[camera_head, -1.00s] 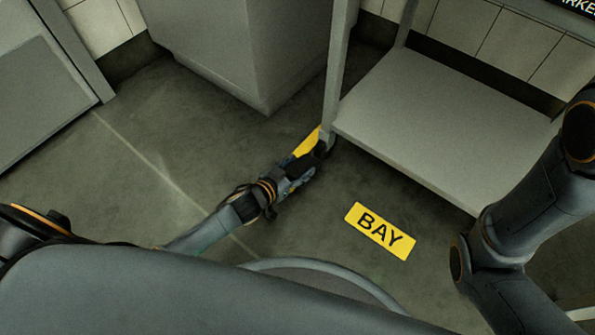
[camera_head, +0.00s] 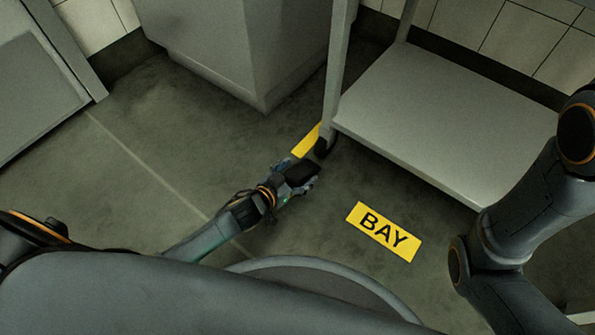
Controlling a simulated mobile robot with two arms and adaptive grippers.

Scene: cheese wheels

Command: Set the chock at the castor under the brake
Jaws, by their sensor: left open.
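The trolley's near left leg ends in a dark castor (camera_head: 325,148) on the floor. A yellow piece (camera_head: 307,140) lies flat-looking just left of the castor, partly behind the leg. I cannot tell whether it is the chock or a floor marking. My left gripper (camera_head: 308,172) is open, low over the floor, just below and left of the castor and apart from it. A dark block-like shape shows at its jaws; I cannot tell whether it is a finger or the chock. The brake cannot be made out. My right gripper is out of view.
The grey trolley's lower shelf (camera_head: 440,125) is empty. A grey cabinet (camera_head: 235,50) stands behind the castor to the left. A yellow BAY sign (camera_head: 383,232) lies on the floor. The floor at left is clear.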

